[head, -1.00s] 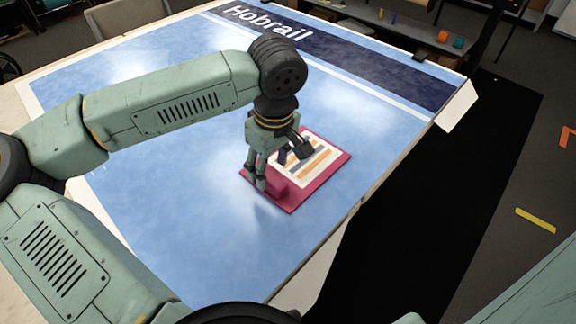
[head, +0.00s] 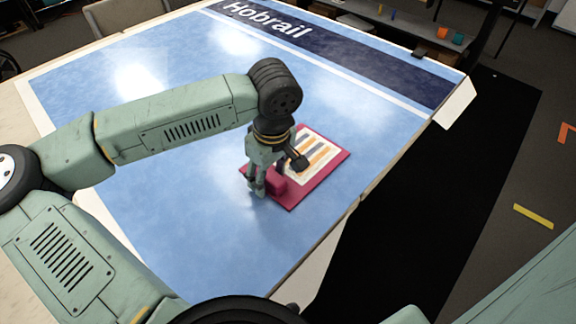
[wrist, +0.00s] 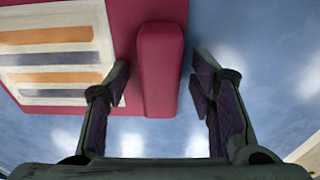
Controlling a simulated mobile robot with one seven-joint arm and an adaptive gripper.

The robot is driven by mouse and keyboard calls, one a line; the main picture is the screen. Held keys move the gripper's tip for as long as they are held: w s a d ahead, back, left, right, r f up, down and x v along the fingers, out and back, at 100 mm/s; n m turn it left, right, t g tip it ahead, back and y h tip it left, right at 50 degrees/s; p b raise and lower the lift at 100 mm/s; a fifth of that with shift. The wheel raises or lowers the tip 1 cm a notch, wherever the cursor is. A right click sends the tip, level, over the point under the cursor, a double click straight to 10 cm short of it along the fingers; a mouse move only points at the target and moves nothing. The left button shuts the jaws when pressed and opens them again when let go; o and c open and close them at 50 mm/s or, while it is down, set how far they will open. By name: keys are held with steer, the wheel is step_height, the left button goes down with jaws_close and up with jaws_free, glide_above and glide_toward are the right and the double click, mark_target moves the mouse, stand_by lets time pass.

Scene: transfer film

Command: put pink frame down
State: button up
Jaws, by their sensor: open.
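The pink frame (head: 322,172) lies flat on the blue table cover, with a cream panel of orange and grey stripes. In the wrist view the pink frame (wrist: 122,22) shows at the upper left, and its raised pink handle block (wrist: 160,70) stands between my fingers. My gripper (head: 270,190) is over the frame's near left end in the head view. In the wrist view my gripper (wrist: 160,85) is open, with a finger on each side of the block and visible gaps to it. My fingers partly hide the frame's left end in the head view.
The blue cover (head: 200,230) with a dark "Hobrail" band (head: 340,55) spreads over the table, mostly clear around the frame. The table's right edge runs close beside the frame. A black floor strip (head: 440,190) lies beyond it.

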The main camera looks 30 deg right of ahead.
steer(key=shift+c, duration=0.2)
steer(key=shift+f, duration=0.1)
jaws_close()
stand_by(0.4)
steer(key=shift+r+p, duration=0.25)
steer(key=shift+p, duration=0.1)
steer(key=shift+r+b, duration=0.15)
steer(key=shift+b, duration=0.2)
step_height(320, 180, up, 2)
steer(key=shift+r+b, duration=0.25)
steer(key=shift+b, duration=0.2)
steer(key=s+b, duration=0.1)
steer(key=s, duration=0.3)
steer(key=s+a+r+b, duration=0.1)
steer(key=s+b, duration=0.1)
steer(key=s, duration=0.3)
steer(key=s+a+b, duration=0.1)
steer(key=s, duration=0.4)
steer(key=shift+s+a+r, duration=0.15)
steer(key=shift+a+r, duration=0.05)
steer(key=shift+a, duration=0.05)
steer(key=shift+s+a+r+b, duration=0.15)
steer(key=shift+s+r+b, duration=0.15)
steer(key=shift+s+b, duration=0.35)
steer(key=shift+s, duration=0.25)
